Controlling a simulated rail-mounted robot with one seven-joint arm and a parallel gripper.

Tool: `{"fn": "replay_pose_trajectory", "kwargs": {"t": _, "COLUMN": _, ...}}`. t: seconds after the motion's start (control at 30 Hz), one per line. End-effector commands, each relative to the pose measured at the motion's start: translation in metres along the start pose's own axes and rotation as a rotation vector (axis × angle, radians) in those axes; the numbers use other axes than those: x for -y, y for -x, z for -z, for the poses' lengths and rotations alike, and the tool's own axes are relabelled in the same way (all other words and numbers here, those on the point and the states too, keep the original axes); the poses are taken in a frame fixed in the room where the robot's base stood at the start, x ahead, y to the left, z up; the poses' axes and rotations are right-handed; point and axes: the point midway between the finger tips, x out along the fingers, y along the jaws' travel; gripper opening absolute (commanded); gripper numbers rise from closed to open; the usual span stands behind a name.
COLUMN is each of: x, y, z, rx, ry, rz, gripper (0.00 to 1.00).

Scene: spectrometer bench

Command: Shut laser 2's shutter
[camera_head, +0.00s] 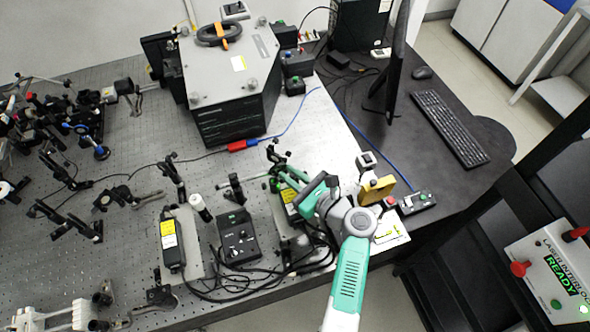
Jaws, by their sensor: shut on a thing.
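A black laser (290,200) with a yellow label lies partly under my arm, right of centre. A second black laser (172,243) with a yellow and white label lies to its left. I cannot read a number on either. My gripper (282,172) is low over the front end of the right laser, shut on a small part there. That part looks like the laser's shutter, but the fingers and wrist hide most of it. I cannot tell the shutter's position.
A black control box (238,238) stands between the lasers, with cables in front. Optic mounts (233,188) stand close by. A large grey-topped instrument (232,75) is behind. A yellow block (377,190) and a small button box (416,203) are at the right.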

Motion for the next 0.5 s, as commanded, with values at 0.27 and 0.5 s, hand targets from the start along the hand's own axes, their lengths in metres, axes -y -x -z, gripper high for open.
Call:
{"fn": "replay_pose_trajectory", "kwargs": {"t": 0.27, "x": 0.0001, "y": -0.0003, "z": -0.0006, "rx": 0.003, "ry": 0.002, "rz": -0.001, "gripper": 0.26}}
{"fn": "replay_pose_trajectory", "kwargs": {"t": 0.5, "x": 0.0001, "y": -0.0003, "z": -0.0004, "rx": 0.003, "ry": 0.001, "rz": -0.001, "gripper": 0.31}}
